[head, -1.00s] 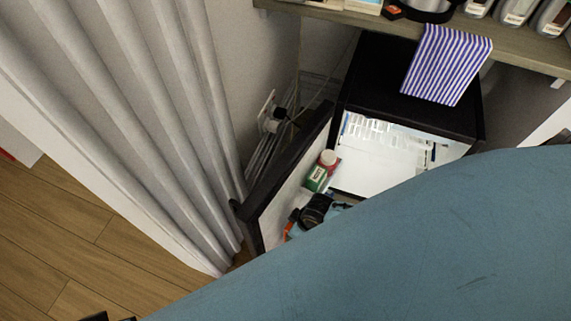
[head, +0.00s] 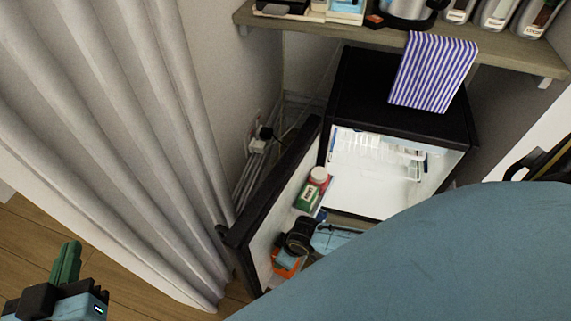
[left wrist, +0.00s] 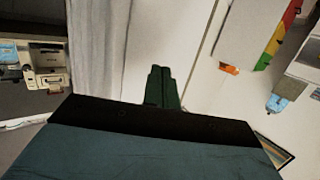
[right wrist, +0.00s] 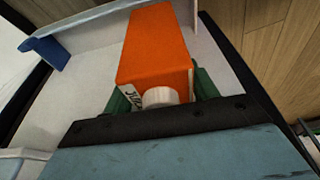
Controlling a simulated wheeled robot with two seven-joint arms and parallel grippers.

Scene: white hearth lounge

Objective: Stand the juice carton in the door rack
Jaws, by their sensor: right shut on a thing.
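The orange juice carton (right wrist: 155,45) with a white cap (right wrist: 160,97) is held between the green fingers of my right gripper (right wrist: 160,86) in the right wrist view. In the head view the carton (head: 286,263) shows partly, below my dark wrist and against the inner side of the open fridge door (head: 262,225). Whether it touches the rack is hidden. A door rack rail (right wrist: 85,18) runs along the top left of the right wrist view. My left gripper (head: 66,262) is shut and empty, low at the left, away from the fridge; its fingers (left wrist: 162,87) meet in the left wrist view.
A green and red container with a white cap (head: 313,187) stands at the door's inner side, near the hinge. The lit fridge interior (head: 370,185) is open. A striped cloth (head: 433,72) hangs from the shelf (head: 350,32) over the fridge. A grey curtain (head: 110,130) is close left of the door.

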